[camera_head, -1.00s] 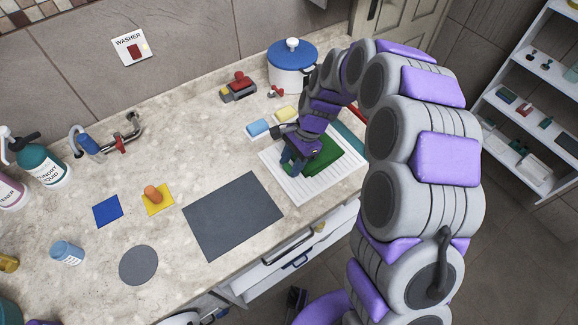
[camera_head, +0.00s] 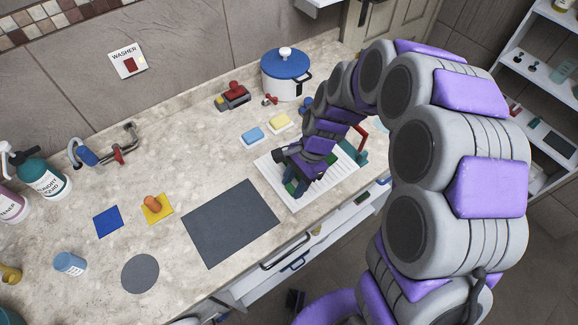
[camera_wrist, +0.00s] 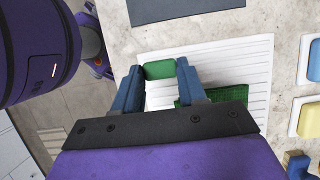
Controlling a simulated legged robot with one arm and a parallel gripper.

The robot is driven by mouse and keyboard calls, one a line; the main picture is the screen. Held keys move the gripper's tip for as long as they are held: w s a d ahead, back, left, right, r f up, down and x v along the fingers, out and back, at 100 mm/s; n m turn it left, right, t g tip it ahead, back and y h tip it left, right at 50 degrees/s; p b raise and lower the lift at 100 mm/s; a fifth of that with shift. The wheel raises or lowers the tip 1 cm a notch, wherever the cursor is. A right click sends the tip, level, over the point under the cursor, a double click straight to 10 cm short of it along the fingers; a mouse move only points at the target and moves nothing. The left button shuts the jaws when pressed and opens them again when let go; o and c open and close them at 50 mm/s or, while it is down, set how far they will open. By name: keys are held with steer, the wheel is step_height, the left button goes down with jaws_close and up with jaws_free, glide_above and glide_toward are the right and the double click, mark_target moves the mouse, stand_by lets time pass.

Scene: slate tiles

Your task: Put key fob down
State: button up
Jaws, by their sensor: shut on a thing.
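My gripper (camera_wrist: 160,72) has two blue fingers, shut on a small green block-like thing, which I take as the key fob (camera_wrist: 159,70). The fob spans the gap between the fingertips. In the head view my gripper (camera_head: 293,187) is low over the near left part of a white ribbed mat (camera_wrist: 253,62). The mat also shows in the head view (camera_head: 271,174). A darker green cloth-like thing (camera_wrist: 222,94) lies on the mat beside the right finger, partly hidden by my gripper. I cannot tell whether the fob touches the mat.
Blue (camera_head: 253,136) and yellow (camera_head: 279,122) sponge-like blocks sit behind the mat. A dark grey mat (camera_head: 230,222) lies to its left. A blue-lidded pot (camera_head: 287,78) stands at the back. The counter's front edge is close by, with drawers below.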

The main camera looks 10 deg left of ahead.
steer(key=s+d, duration=0.1)
steer(key=s, duration=0.1)
steer(key=s+d+p, duration=0.1)
steer(key=s+d, duration=0.1)
steer(key=s, duration=0.1)
steer(key=s+d, duration=0.1)
steer(key=s, duration=0.2)
steer(key=shift+d+r, duration=0.35)
steer(key=shift+r, duration=0.05)
steer(key=w+d+r+n+h, duration=0.1)
steer(key=w+d+n, duration=0.3)
steer(key=w+d, duration=0.5)
steer(key=w+d+r+n+g+h, duration=0.1)
steer(key=w+d+r+n, duration=0.2)
steer(key=w+d, duration=0.6)
steer(key=w+n, duration=0.1)
steer(key=w, duration=0.4)
steer(key=shift+w+h, duration=0.2)
steer(key=shift+h, duration=0.2)
steer(key=shift+s+f, duration=0.1)
steer(key=shift+f, duration=0.05)
